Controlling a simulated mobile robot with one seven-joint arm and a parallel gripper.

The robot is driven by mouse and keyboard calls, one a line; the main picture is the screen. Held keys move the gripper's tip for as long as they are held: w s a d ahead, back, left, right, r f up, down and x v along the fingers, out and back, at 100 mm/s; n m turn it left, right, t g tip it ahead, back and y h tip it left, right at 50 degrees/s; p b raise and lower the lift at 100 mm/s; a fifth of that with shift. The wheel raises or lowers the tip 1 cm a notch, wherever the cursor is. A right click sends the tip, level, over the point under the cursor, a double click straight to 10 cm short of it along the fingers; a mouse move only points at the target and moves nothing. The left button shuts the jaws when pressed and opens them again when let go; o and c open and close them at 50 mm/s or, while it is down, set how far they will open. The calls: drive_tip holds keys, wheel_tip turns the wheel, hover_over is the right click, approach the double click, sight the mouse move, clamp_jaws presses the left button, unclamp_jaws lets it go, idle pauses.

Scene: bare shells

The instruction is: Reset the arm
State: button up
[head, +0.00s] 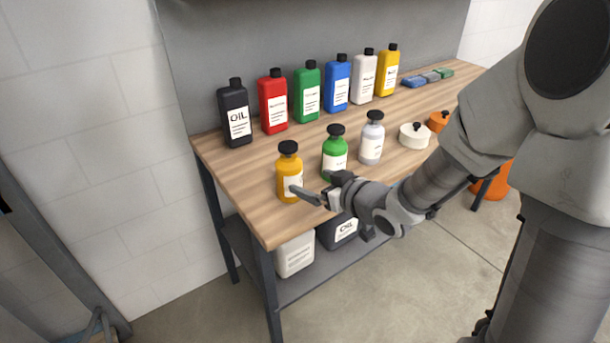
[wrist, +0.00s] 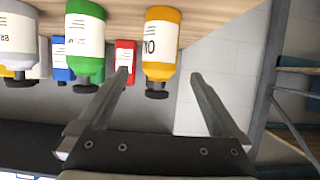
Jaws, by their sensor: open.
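My gripper (head: 316,193) is open, at the front edge of the wooden workbench, close to the yellow-orange bottle (head: 289,174). In the wrist view my gripper's two fingers (wrist: 162,82) are spread with nothing held between them. In the head view the bottle stands upright on the bench. A gap between gripper and bottle is hard to judge. My arm reaches in from the right.
The workbench (head: 240,192) also bears a green bottle (head: 334,155), a grey bottle (head: 371,140) and a white lidded pot (head: 413,136). Several flat containers, including a black oil one (head: 235,115), line the back. A lower shelf (head: 300,286) holds canisters. Floor in front is clear.

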drive_tip(key=shift+s+d+r, duration=0.15)
drive_tip(key=shift+s, duration=0.1)
drive_tip(key=shift+d, duration=0.1)
drive_tip(key=s+d+r+m+g+h+p, duration=0.1)
drive_tip(key=s+d+r+m+h+p, duration=0.15)
drive_tip(key=s+d+r+h, duration=0.7)
drive_tip(key=s+r+m+g+y+p, duration=0.1)
drive_tip(key=s+r+m+g, duration=0.1)
drive_tip(key=s, duration=0.5)
drive_tip(key=s+d+r+m+g+p, duration=0.1)
drive_tip(key=s+r+m+g, duration=0.1)
drive_tip(key=s, duration=0.5)
drive_tip(key=shift+r+y, duration=0.35)
drive_tip(key=shift+r, duration=0.2)
drive_tip(key=shift+s+a+g, duration=0.15)
drive_tip(key=shift+s+g, duration=0.15)
drive_tip(key=shift+s, duration=0.05)
drive_tip(key=shift+c, duration=0.3)
